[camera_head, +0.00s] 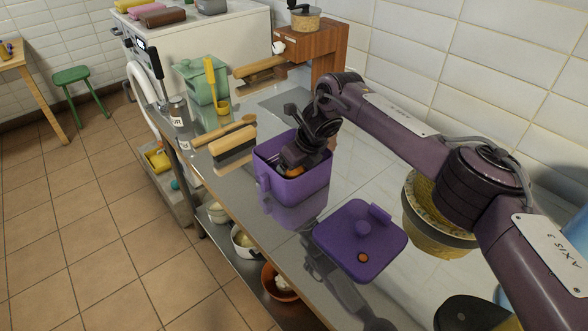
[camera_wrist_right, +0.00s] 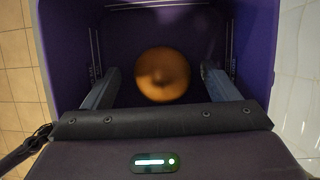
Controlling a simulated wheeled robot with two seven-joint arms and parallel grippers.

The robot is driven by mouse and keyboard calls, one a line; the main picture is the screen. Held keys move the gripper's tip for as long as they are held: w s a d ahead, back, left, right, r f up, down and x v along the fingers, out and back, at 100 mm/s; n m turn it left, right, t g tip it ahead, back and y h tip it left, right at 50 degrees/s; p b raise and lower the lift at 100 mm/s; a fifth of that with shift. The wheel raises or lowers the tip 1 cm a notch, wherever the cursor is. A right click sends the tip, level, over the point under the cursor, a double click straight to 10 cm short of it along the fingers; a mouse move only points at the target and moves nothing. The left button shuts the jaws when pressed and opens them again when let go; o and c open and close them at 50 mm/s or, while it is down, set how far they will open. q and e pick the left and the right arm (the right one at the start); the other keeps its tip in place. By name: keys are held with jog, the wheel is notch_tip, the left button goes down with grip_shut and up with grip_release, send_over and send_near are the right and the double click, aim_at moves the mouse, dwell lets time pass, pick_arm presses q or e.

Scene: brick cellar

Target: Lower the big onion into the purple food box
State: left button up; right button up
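The purple food box (camera_head: 297,190) stands open on the steel counter. My right gripper (camera_head: 292,166) reaches down inside it from above. The big onion (camera_head: 294,171) is orange-brown and only a small part shows in the head view. In the right wrist view the onion (camera_wrist_right: 162,74) is round and sits inside the purple walls, between the two fingers of my right gripper (camera_wrist_right: 161,85). A gap shows on each side of it, so the gripper is open. Whether the onion rests on the box floor cannot be told. My left gripper is not in view.
The purple lid (camera_head: 360,238) lies on the counter in front of the box. A brush (camera_head: 232,146) lies to its left, with a green container (camera_head: 201,80) behind. A yellow patterned basket (camera_head: 432,222) stands on the right. Bowls (camera_head: 280,282) sit on the shelf below.

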notch_tip(320, 180, up, 13)
jog(key=p, duration=0.9)
jog(key=s+d+r+p, duration=0.5)
jog(key=s+r, duration=0.3)
jog(key=s+d+p, duration=0.1)
jog(key=s+d, duration=0.4)
jog(key=s, duration=0.5)
jog(key=shift+d+f+p, duration=0.25)
jog(key=shift+f+p, duration=0.05)
jog(key=shift+p, duration=0.05)
